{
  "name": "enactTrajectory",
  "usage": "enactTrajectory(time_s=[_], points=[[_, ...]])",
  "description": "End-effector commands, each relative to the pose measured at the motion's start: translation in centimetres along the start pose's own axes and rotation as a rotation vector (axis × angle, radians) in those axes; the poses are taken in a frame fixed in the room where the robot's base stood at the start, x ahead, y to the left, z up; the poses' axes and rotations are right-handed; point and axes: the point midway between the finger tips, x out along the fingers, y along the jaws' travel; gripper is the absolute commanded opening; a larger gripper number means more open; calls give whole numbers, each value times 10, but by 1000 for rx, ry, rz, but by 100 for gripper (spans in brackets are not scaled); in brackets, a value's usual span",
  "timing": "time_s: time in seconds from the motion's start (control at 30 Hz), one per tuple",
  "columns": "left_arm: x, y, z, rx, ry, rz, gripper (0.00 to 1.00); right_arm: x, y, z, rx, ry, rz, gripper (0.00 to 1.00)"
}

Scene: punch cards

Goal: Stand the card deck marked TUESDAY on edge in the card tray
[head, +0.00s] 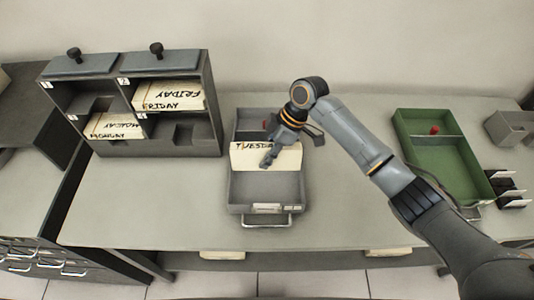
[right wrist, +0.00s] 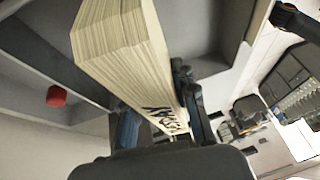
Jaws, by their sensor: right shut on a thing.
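The TUESDAY card deck (head: 250,158) is a cream block with dark lettering along its top edge. In the head view it is at the middle of the grey card tray (head: 236,196), spanning most of its width. My right gripper (head: 288,146) is shut on the deck from above. In the right wrist view the deck (right wrist: 122,45) runs between the fingers (right wrist: 160,115), its layered card edges showing. I cannot tell whether its lower edge touches the tray floor. My left gripper is not in view.
A grey pigeonhole rack (head: 180,143) at left holds the FRIDAY (head: 165,96) and MONDAY (head: 110,125) decks. A green tray (head: 462,172) stands at right, beside small black holders (head: 508,190). The table is clear on both sides of the grey tray.

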Motion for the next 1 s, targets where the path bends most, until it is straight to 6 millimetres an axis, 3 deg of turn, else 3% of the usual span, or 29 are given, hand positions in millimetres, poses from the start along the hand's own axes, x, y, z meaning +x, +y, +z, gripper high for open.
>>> enactTrajectory(time_s=[0.63, 1.0], points=[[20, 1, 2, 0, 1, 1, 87, 33, 5, 15, 1, 1, 0, 0], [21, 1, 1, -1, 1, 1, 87, 36, 5, 16, 0, 1, 1, 0]])
